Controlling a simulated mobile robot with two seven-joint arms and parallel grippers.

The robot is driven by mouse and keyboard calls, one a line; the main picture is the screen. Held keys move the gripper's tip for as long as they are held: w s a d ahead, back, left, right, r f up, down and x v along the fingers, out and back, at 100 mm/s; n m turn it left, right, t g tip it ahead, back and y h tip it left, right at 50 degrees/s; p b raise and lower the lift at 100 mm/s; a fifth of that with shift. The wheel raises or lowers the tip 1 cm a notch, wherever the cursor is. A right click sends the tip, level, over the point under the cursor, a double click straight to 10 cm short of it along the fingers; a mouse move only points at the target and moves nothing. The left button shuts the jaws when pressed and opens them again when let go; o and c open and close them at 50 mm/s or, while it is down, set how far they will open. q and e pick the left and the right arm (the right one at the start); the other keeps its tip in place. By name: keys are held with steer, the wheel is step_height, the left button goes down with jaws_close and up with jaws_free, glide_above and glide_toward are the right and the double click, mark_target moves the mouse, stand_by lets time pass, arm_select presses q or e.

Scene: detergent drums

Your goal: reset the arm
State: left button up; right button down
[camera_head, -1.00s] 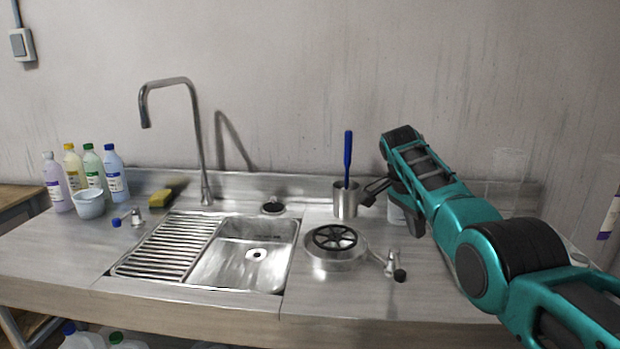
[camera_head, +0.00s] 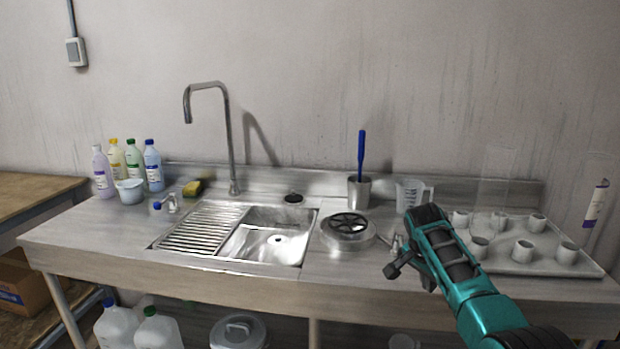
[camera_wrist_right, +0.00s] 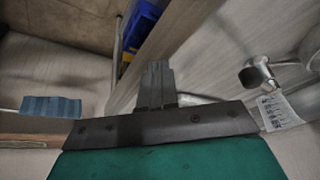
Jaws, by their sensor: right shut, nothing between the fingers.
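My right arm, teal and black, comes in from the lower right of the head view. Its right gripper (camera_head: 408,278) is over the front edge of the steel counter, right of the sink. In the right wrist view the two dark fingers (camera_wrist_right: 157,85) are together with nothing between them. My left gripper is not in view.
The counter (camera_head: 95,235) holds a sink (camera_head: 275,240) with a tall faucet, a round metal drum with a black wheel (camera_head: 348,226), a steel cup (camera_head: 358,195), a clear jug (camera_head: 410,192), and a tray (camera_head: 510,262) with several white cups. Several bottles (camera_head: 128,168) stand at left.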

steer(key=s+a+f+n+t+y, duration=0.15)
steer(key=s+f+n, duration=0.25)
steer(key=s+f, duration=0.45)
steer(key=s+a+f+n+t+y, duration=0.1)
steer(key=s+f+n+t, duration=0.4)
steer(key=f, duration=0.6)
steer(key=s+a+r+n+y, duration=0.1)
steer(key=s+a+n, duration=0.1)
steer(key=s, duration=0.9)
steer(key=s+a+r+n+t+y, duration=0.1)
steer(key=s+a+r+n+y, duration=0.1)
steer(key=s, duration=0.8)
steer(key=shift+s+a+r+n, duration=0.2)
steer(key=shift+s+a+n, duration=0.25)
steer(key=shift+a, duration=0.65)
steer(key=shift+w+t, duration=0.1)
steer(key=shift+t, duration=0.15)
